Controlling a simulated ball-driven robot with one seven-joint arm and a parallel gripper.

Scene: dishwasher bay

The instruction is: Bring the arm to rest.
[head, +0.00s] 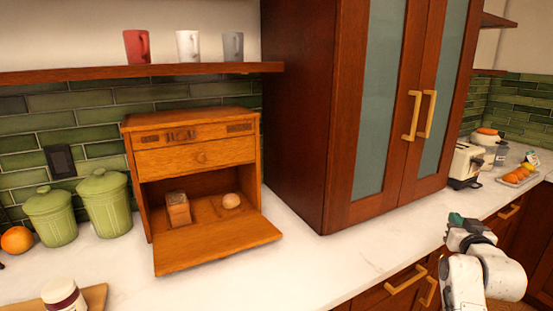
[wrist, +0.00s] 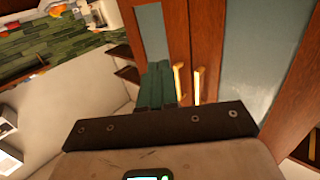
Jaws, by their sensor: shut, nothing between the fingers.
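My arm shows at the lower right of the head view, in front of the counter edge. My gripper (head: 455,218) is at its end, with dark green fingertips pointing up and left. In the wrist view the gripper's fingers (wrist: 157,84) are together with nothing between them. The gripper is apart from the tall cabinet and touches nothing that I can see.
A tall wooden cabinet (head: 295,120) with glass doors stands on the white counter (head: 300,260). An open wooden bread box (head: 195,160) holds a loaf and a roll. Green canisters (head: 104,205) stand left. A toaster (head: 466,162) and a fruit tray (head: 518,178) are right.

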